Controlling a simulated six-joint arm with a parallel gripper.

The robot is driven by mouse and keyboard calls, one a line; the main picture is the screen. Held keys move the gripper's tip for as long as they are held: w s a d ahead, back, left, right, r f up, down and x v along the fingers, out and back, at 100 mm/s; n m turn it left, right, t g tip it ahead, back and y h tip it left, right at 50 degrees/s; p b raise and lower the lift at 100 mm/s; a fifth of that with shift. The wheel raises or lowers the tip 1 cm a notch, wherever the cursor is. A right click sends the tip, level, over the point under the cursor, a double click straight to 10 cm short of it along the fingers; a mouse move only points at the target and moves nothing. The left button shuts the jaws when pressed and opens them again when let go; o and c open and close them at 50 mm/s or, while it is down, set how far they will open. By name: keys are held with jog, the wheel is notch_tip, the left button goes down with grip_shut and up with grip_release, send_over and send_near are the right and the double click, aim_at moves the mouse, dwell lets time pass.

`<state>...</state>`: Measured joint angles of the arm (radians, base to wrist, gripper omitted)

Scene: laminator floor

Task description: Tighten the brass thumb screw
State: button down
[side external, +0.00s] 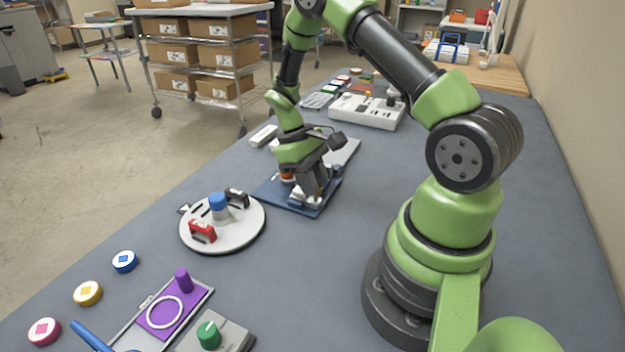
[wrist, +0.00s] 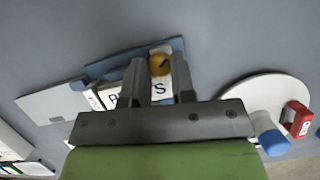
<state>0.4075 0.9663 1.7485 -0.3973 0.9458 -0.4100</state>
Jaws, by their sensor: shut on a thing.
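The brass thumb screw (wrist: 159,65) shows as a round golden knob with a dark slot, between my two fingertips in the wrist view. My gripper (wrist: 158,72) is shut on it, one finger on each side. In the side view my gripper (side external: 312,192) points down over a blue base plate (side external: 308,211), and its fingers and wrist hide the screw. The blue plate also shows in the wrist view (wrist: 108,67). White blocks with dark letters (wrist: 160,90) lie beside the screw, partly covered by my fingers. An orange part (side external: 287,177) shows beside my gripper.
A round white turntable (side external: 240,237) with a blue knob, red clip and black clip stands nearby at front left. A purple panel (side external: 185,311) and a green knob (side external: 208,335) are nearer the camera. A white box (side external: 365,112) stands behind. The right-hand bench surface is clear.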

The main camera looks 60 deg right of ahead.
jog(key=m+y, duration=0.1)
jog(key=m, duration=0.2)
jog(key=shift+d+m, duration=0.15)
jog(key=shift+m, duration=0.25)
jog(key=shift+s+d+m+t+y, duration=0.1)
jog(key=shift+m+t+y, duration=0.55)
jog(key=shift+m, duration=1.15)
jog(key=shift+y, duration=0.25)
jog(key=c, duration=0.9)
grip_release()
jog(key=shift+c, duration=0.2)
jog(key=v, duration=1)
